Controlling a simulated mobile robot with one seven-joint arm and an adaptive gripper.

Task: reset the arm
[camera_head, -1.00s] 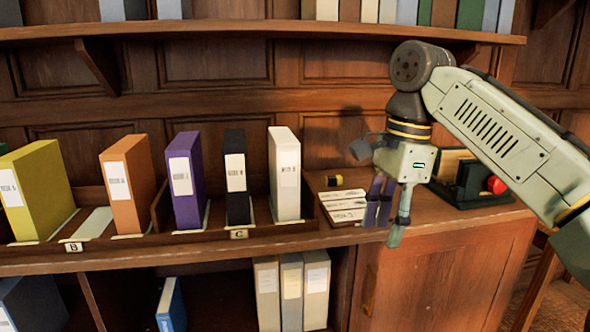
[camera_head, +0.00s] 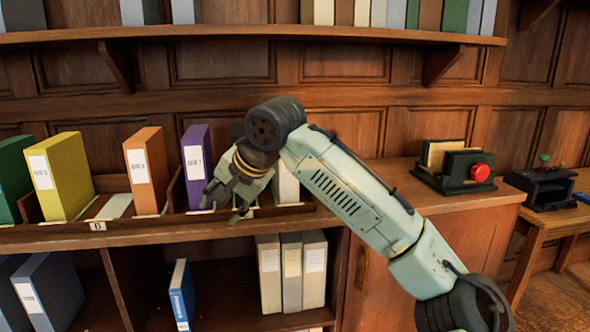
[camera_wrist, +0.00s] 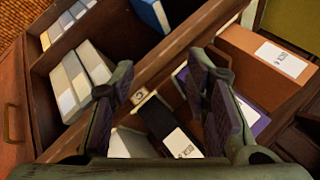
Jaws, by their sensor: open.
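My gripper (camera_head: 226,200) is in front of the row of box files on the counter in the head view, near the purple file (camera_head: 195,165). It hides the black file and most of the white file (camera_head: 286,186) there. In the wrist view my gripper (camera_wrist: 165,88) is open, its two dark-padded fingers apart with nothing held. Between and beyond the fingers lie the black file (camera_wrist: 165,125) and the letter tag (camera_wrist: 140,96). The purple file (camera_wrist: 252,118) is partly hidden behind the right finger.
Orange (camera_head: 146,170), yellow (camera_head: 62,175) and green (camera_head: 14,180) files stand to the left in the rack. Pale files (camera_head: 292,272) and a blue one (camera_head: 182,295) stand on the shelf below.

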